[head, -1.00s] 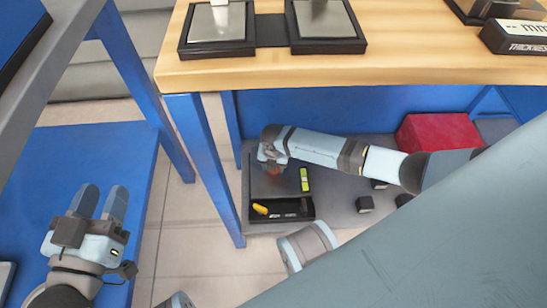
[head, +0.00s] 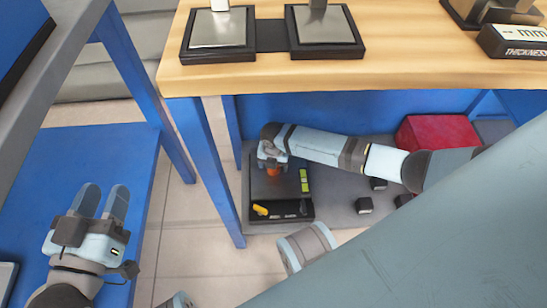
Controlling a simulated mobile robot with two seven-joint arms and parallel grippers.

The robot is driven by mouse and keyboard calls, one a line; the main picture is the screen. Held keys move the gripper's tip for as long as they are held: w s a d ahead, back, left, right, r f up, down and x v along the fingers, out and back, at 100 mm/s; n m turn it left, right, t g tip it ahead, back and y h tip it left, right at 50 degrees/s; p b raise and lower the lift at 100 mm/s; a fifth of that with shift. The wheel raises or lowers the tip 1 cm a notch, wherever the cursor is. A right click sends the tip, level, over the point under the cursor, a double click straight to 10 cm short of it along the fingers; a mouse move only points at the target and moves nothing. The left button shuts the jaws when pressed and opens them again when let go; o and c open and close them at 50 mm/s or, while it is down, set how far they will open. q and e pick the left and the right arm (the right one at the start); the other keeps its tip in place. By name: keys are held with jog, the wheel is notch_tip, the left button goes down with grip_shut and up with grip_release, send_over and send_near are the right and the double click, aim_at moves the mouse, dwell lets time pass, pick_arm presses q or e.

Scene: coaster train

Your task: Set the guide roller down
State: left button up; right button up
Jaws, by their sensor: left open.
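A small orange-red part (head: 273,172), possibly the guide roller, shows just under my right gripper (head: 271,163) at the far end of a dark flat device (head: 275,188) on the low shelf under the bench. My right gripper points down over it and hides most of it. I cannot tell whether the jaws hold the part or whether it touches the device. My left gripper (head: 102,203) is open and empty, at the lower left over the blue surface, far from the device.
The device has a yellow piece (head: 260,209) and a green strip (head: 304,180). Small dark blocks (head: 364,205) and a red box (head: 437,133) sit on the shelf (head: 340,212). The wooden bench top (head: 400,55) overhangs it; a blue leg (head: 206,165) stands at left.

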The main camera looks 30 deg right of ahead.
notch_tip(320, 180, up, 7)
jog(key=p, duration=0.2)
jog(key=shift+f+p, duration=0.2)
jog(key=shift+p, duration=0.1)
notch_tip(320, 180, up, 2)
jog(key=shift+r+p, duration=0.2)
jog(key=shift+p, duration=0.3)
jog(key=shift+r, duration=0.6)
pick_arm(q)
jog(key=r, duration=0.1)
jog(key=s+n, duration=0.1)
jog(key=r+n, duration=0.1)
jog(key=shift+s+d+r+t, duration=0.3)
jog(key=shift+r, duration=0.05)
